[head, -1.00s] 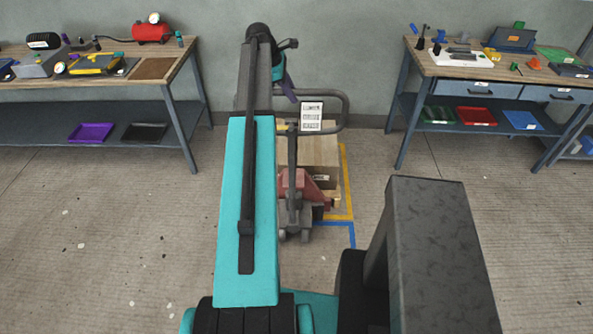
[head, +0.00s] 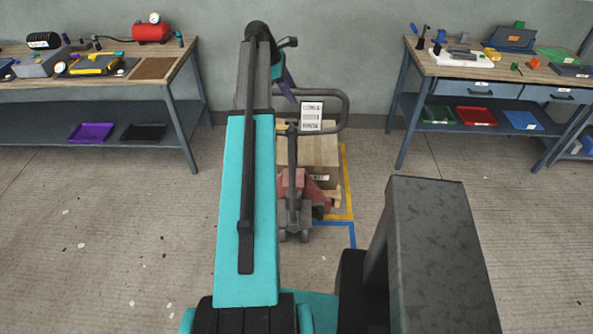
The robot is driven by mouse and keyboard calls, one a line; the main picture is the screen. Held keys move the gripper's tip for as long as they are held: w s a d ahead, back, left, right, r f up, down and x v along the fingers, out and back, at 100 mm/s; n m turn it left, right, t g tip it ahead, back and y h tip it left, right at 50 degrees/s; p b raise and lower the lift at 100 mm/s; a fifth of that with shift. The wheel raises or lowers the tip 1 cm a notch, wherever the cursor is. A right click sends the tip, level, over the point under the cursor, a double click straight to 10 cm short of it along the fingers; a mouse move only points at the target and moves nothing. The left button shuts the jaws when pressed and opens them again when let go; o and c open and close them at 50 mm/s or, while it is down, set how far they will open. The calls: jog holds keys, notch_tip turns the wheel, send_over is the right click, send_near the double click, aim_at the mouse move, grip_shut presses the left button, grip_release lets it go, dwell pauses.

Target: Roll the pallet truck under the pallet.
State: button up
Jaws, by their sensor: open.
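The red and grey pallet truck (head: 292,182) stands ahead, partly hidden behind my arm. Its dark looped handle (head: 346,108), with a white label card (head: 311,116), rises toward me. Behind it is the wooden pallet (head: 333,197), loaded with cardboard boxes (head: 321,150). The truck's red body is close in front of the pallet. The forks are hidden, so I cannot tell how far under they reach. My gripper (head: 287,90), with a purple fingertip showing, is by the left of the handle loop. It is open; whether it touches the handle I cannot tell.
Yellow (head: 349,190) and blue (head: 352,236) floor lines run along the pallet's right side and front. A workbench (head: 150,102) stands at the left and another (head: 408,110) at the right. The grey wall is behind the pallet. The floor at left is open.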

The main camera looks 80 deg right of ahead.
jog(key=v, duration=1.1)
jog(key=shift+r, duration=0.2)
jog(key=shift+w, duration=0.1)
notch_tip(320, 180, up, 9)
jog(key=a, duration=0.3)
jog(key=shift+s+p, duration=0.2)
jog(key=shift+p, duration=0.2)
dwell(0.5)
dwell(0.5)
